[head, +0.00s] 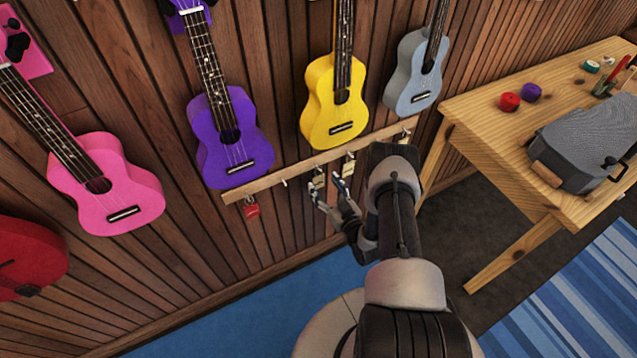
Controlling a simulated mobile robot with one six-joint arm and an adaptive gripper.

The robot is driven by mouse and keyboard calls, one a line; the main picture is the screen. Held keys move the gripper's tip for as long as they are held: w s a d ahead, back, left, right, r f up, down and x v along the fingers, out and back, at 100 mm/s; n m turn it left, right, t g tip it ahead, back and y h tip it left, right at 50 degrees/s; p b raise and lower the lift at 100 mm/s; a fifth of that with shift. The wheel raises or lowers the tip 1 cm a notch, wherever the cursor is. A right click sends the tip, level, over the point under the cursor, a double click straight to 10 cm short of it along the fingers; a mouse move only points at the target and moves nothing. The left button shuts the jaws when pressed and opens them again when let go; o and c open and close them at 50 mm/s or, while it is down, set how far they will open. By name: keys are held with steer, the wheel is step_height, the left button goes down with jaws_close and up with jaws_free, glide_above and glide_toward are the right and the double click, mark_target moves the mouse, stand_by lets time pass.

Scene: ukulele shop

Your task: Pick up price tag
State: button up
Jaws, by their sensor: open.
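Several small items hang from a wooden peg rail (300,168) on the wall below the ukuleles. A red one (252,211) hangs near the left end, and a yellowish one (318,179) hangs near the middle. Another small yellowish item (349,164) hangs just right of that. They are too small for me to tell which is the price tag. My gripper (329,194) is open and appears empty, just below and in front of the middle hanging items. I cannot tell whether it touches any of them.
A wooden table (490,125) with a grey case (585,150) stands at the right. The blue floor below is mostly clear.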

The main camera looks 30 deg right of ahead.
mark_target(319, 177)
steer(key=w, duration=0.2)
steer(key=w+b, duration=0.1)
steer(key=shift+w+f, duration=0.25)
steer(key=shift+w, duration=0.15)
steer(key=shift+d, duration=0.1)
steer(key=shift+c, duration=0.4)
steer(key=c, duration=0.8)
